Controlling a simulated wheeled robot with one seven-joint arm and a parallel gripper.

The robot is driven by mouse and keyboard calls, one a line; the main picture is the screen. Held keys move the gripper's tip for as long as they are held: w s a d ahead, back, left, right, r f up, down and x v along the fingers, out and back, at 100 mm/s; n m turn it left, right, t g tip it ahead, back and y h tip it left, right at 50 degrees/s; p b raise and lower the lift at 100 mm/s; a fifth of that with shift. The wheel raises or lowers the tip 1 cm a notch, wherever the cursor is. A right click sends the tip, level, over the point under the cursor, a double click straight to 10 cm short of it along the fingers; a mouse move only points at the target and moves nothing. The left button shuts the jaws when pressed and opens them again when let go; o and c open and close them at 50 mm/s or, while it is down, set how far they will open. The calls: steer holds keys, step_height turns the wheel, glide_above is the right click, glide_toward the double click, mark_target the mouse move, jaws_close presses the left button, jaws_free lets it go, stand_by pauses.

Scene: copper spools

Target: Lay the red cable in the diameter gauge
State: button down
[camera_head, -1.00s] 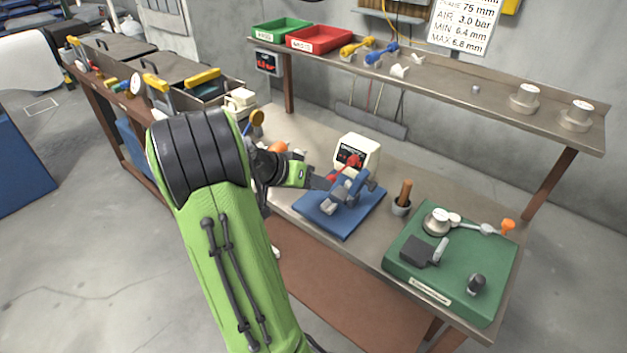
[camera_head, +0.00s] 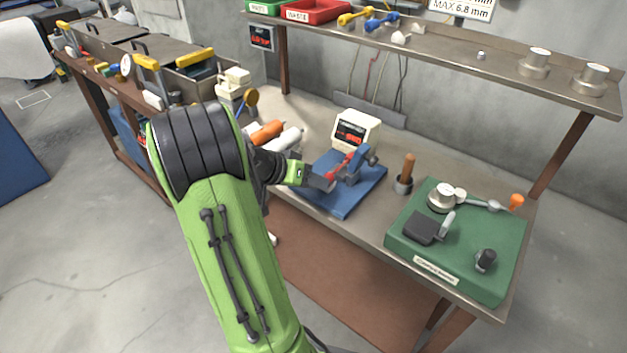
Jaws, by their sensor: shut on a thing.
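The diameter gauge is a blue base plate (camera_head: 340,207) on the bench with a grey and blue fixture (camera_head: 366,158) on top. A cream readout box (camera_head: 365,125) with red digits on a dark screen stands behind it. My gripper (camera_head: 324,182) is at the left side of the fixture, low over the plate. It is shut on the red cable (camera_head: 338,168), a short piece that runs up and right from the jaws to the fixture. My gripper hides part of the fixture, and I cannot tell whether the cable touches it.
A green board (camera_head: 462,262) with tools lies at the bench's right end. Orange (camera_head: 266,132) and white (camera_head: 289,138) rolls lie left of the gauge. A shelf (camera_head: 450,55) with bins overhangs the back.

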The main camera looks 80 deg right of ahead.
steer(key=shift+f+b, duration=0.3)
stand_by(0.6)
steer(key=c, duration=0.9)
jaws_free()
steer(key=shift+o, duration=0.2)
steer(key=p+v, duration=0.5)
steer(key=v, duration=1)
steer(key=shift+a+r, duration=0.3)
steer(key=shift+w, duration=0.1)
